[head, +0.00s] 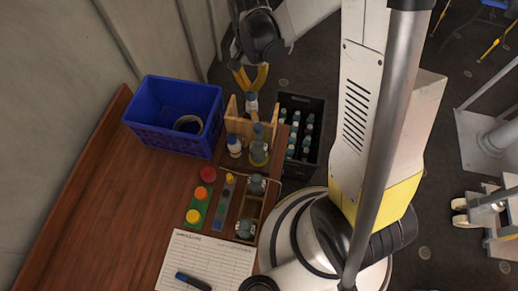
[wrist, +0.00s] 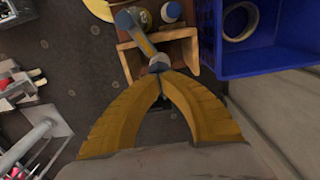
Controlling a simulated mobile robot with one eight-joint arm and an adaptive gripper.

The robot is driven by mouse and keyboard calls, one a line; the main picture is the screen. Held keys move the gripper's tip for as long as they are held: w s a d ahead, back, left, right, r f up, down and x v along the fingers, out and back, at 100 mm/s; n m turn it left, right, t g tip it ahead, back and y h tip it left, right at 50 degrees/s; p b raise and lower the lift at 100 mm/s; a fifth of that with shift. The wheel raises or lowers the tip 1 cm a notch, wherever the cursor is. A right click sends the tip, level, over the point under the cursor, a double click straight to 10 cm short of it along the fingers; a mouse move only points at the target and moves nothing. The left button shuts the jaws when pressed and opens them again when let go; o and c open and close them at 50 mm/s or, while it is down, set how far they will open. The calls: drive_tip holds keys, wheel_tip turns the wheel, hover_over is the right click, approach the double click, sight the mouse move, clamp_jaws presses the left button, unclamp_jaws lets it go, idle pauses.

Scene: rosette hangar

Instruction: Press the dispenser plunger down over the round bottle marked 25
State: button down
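A round yellowish bottle (head: 259,154) stands on the wooden table; its mark cannot be read. A blue-grey dispenser top (head: 258,131) rises above it. In the wrist view, a blue-grey part with a yellow stripe (wrist: 141,38) runs from the round bottle (wrist: 145,17) to a grey knob at my fingertips. My gripper (head: 250,90) has yellow fingers drawn together at the tips, above a small white and blue piece (head: 252,104) by the wooden stand (head: 238,126). It also shows in the wrist view (wrist: 161,75). Whether it grips the knob or only touches it is unclear.
A white bottle with a blue cap (head: 235,148) stands just left of the round bottle. A blue crate (head: 165,140) with a tape roll (head: 188,124) is further left. A dark crate of bottles (head: 316,145) is at right. Coloured buttons (head: 200,194) and a paper sheet (head: 205,258) lie nearer.

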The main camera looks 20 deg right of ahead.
drive_tip(key=shift+f+b, duration=0.75)
drive_tip(key=shift+f, duration=0.05)
idle(0.4)
drive_tip(key=shift+r, duration=0.15)
drive_tip(key=shift+r+p, duration=2.3)
drive_tip(key=shift+r, duration=1.1)
